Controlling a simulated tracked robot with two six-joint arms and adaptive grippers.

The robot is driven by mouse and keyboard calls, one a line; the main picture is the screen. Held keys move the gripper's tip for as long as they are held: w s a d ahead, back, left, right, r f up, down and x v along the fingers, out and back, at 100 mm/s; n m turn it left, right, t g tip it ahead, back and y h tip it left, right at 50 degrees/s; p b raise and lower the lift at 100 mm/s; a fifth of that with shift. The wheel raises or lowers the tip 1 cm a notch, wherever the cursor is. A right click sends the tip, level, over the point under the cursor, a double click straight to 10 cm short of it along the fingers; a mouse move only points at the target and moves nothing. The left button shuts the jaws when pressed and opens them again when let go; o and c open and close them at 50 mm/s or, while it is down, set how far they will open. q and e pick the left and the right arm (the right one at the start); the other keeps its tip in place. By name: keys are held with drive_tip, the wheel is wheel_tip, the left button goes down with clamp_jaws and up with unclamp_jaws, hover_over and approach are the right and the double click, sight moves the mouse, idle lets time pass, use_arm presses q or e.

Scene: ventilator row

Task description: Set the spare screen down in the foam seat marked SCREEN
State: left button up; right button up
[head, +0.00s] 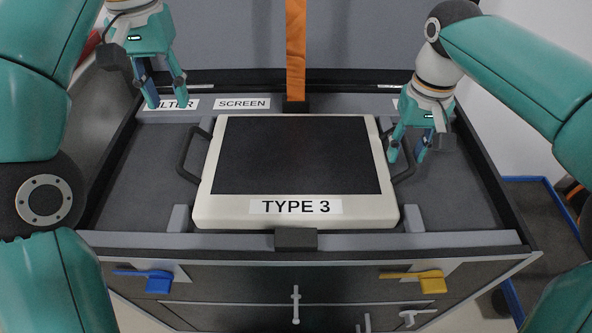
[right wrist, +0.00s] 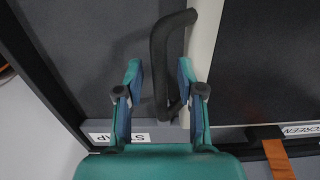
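The screen (head: 296,155), a beige-framed unit with a dark panel and a TYPE 3 label, lies flat in the middle of the grey bench top. It has a black left handle (head: 187,153) and a black right handle (right wrist: 158,65). The SCREEN label (head: 242,103) is on the back strip, behind the screen's left part. Any seat outline beneath the screen is hidden. My left gripper (head: 167,103) is open and empty over the back left, apart from the left handle. My right gripper (head: 408,157) is open at the right handle, which shows between its fingers in the right wrist view (right wrist: 159,70).
An orange strap (head: 296,50) hangs at the back centre. A FILTER label (head: 183,104) is partly hidden by my left gripper. Grey areas left (head: 150,165) and right (head: 450,190) are bare. A black block (head: 296,238) sits at the front edge, above blue (head: 158,282) and yellow (head: 432,282) latches.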

wheel_tip(320, 180, up, 11)
drive_tip(key=shift+r, duration=0.2)
idle(0.4)
idle(0.4)
